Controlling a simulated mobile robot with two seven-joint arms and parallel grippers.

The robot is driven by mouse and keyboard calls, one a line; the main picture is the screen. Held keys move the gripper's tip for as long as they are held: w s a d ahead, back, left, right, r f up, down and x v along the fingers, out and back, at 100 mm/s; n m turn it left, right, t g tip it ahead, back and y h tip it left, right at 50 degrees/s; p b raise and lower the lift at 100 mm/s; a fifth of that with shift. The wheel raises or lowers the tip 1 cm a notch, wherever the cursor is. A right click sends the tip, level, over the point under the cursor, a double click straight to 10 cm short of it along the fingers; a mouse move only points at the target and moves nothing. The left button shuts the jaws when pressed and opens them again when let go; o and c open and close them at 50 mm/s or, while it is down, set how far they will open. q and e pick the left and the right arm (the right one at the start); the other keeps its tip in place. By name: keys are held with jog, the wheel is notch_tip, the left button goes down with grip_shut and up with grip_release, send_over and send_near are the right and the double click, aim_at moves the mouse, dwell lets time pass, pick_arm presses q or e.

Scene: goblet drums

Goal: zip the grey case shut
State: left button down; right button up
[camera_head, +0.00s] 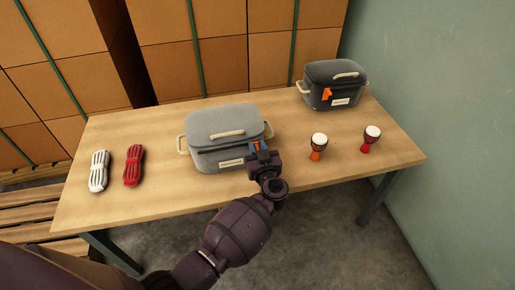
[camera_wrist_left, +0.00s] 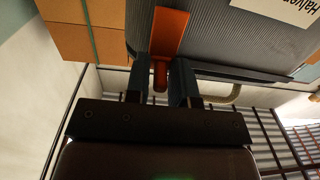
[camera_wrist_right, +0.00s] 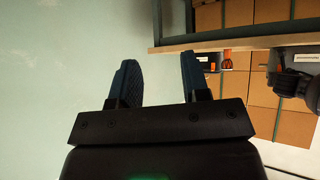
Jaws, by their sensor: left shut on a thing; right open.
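The grey case (camera_head: 222,130) stands on the table with its lid down, a cream handle on top and a white label on its front. My left gripper (camera_head: 256,150) is at its front right corner. In the left wrist view the left gripper (camera_wrist_left: 160,80) is shut on an orange zip pull (camera_wrist_left: 169,32) that hangs against the ribbed grey case side (camera_wrist_left: 225,40). How far the zip is closed I cannot tell. My right gripper (camera_wrist_right: 156,72) is open and empty in the right wrist view, and is outside the head view.
A dark grey case (camera_head: 333,88) with an orange pull stands at the back right. Two small goblet drums (camera_head: 318,146) (camera_head: 370,138) stand on the right. A white rope bundle (camera_head: 99,171) and a red one (camera_head: 133,165) lie on the left. The table (camera_head: 165,205) is clear at its front left.

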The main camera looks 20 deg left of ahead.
aim_at(201, 152)
pick_arm(q)
jog(key=s+a+p, duration=0.2)
jog(key=s+a, duration=0.1)
jog(key=a, duration=0.1)
jog(key=s+a+p, duration=0.2)
jog(key=a+p, duration=0.1)
jog(key=a, duration=0.1)
jog(key=s+a+p, duration=0.3)
jog(key=a, duration=0.1)
jog(key=shift+s+r, duration=0.15)
jog(key=shift+s, duration=0.2)
jog(key=shift+s+a+p, duration=0.35)
jog(key=shift+s+a, duration=0.05)
jog(key=shift+a, duration=0.15)
jog(key=shift+s+a+f, duration=0.1)
jog(key=shift+a+f, duration=0.05)
jog(key=shift+f, duration=0.1)
pick_arm(e)
notch_tip(201, 152, up, 8)
jog(key=t, duration=0.1)
jog(key=shift+d+f, duration=0.15)
jog(key=shift+f, duration=0.1)
jog(key=shift+w, duration=0.2)
pick_arm(q)
jog(key=c, duration=1.2)
grip_release()
jog(key=shift+o, duration=0.2)
pick_arm(e)
jog(key=shift+w+r, duration=0.1)
jog(key=shift+r, duration=0.05)
